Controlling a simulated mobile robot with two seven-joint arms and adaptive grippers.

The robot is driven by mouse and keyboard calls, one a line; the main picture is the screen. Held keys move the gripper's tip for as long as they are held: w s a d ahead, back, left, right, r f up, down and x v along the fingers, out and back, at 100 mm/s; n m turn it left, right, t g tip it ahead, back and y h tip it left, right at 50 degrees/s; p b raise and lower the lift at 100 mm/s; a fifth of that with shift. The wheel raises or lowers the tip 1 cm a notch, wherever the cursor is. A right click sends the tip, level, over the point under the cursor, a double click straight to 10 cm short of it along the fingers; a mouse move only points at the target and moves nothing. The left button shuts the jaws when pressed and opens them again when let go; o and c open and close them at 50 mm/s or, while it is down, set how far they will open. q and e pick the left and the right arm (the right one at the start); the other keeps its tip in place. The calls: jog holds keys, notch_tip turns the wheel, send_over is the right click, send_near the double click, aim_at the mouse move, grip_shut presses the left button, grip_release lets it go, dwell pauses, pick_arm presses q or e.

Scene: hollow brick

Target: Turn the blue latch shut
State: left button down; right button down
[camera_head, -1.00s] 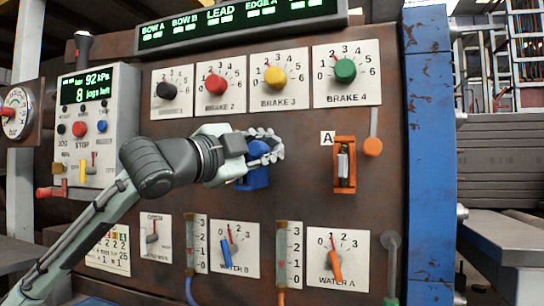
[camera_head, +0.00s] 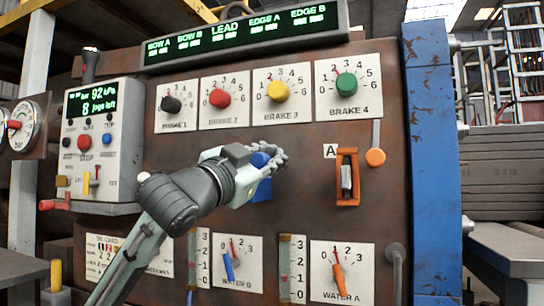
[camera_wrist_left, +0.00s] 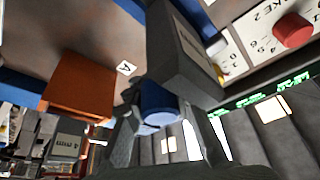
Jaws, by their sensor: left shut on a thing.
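The blue latch (camera_head: 263,188) is on the brown panel below the brake dials, partly hidden behind my left gripper (camera_head: 276,161). My left gripper comes in from the left and its fingers are closed around the latch's blue knob. In the left wrist view the blue knob (camera_wrist_left: 158,104) sits between the fingers of the left gripper (camera_wrist_left: 165,125). How far the latch is turned is hard to tell behind the fingers. My right gripper is not in view.
An orange latch housing (camera_head: 347,176) marked A is to the right. Brake dials are above, with a yellow knob (camera_head: 277,91) nearest. Water dials, including an orange pointer (camera_head: 338,272), are below. A control box (camera_head: 100,140) stands left, and a blue post (camera_head: 435,170) right.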

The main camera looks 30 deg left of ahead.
pick_arm(q)
jog(key=shift+f, duration=0.15)
jog(key=c, duration=1.5)
grip_release()
jog(key=shift+c, duration=0.2)
notch_tip(320, 180, up, 10)
jog(key=shift+s, duration=0.1)
